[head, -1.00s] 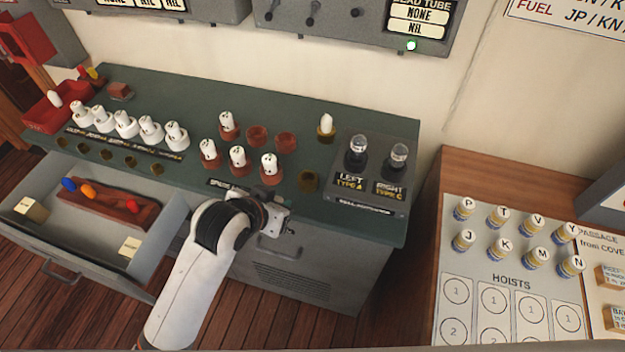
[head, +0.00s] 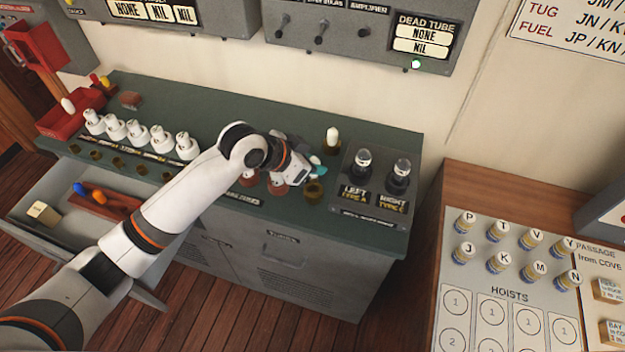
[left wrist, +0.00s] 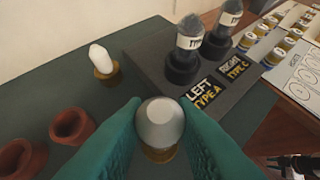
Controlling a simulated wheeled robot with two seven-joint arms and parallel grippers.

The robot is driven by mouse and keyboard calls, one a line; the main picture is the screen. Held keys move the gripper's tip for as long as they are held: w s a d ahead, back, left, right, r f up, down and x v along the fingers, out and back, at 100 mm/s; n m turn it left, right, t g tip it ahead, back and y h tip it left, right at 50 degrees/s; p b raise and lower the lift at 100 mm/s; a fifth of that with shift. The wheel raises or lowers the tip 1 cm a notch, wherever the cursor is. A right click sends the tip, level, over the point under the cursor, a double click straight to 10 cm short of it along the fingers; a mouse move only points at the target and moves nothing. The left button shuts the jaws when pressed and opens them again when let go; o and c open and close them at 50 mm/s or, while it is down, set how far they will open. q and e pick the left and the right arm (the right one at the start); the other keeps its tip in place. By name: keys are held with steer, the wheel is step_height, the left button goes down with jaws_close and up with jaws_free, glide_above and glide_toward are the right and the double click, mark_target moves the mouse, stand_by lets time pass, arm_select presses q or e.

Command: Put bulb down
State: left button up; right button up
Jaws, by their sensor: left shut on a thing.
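My left gripper (head: 314,168) is over the green bench, at the brass cup (head: 314,192) left of the grey tester block. In the left wrist view its green fingers (left wrist: 160,125) are shut on a pale, round-topped bulb (left wrist: 160,122). The bulb is right above the brass cup (left wrist: 160,154), seen nearly end-on. I cannot tell whether it sits in the cup or just over it. In the head view the bulb is hidden by the gripper.
Another brass cup holds a white bulb (head: 332,140) behind. The tester block (head: 372,215) carries two glass-topped tubes close on the right. Red cups (left wrist: 72,127) stand left, partly behind my arm in the head view. An open drawer (head: 60,180) juts out at front left.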

mark_target(312, 181)
arm_select(q)
step_height(312, 181, down, 5)
steer(key=shift+f+p, duration=0.1)
steer(key=shift+p, duration=0.4)
steer(key=shift+f, duration=0.2)
steer(key=shift+f, duration=0.2)
steer(key=o, duration=1)
steer(key=shift+c, duration=0.2)
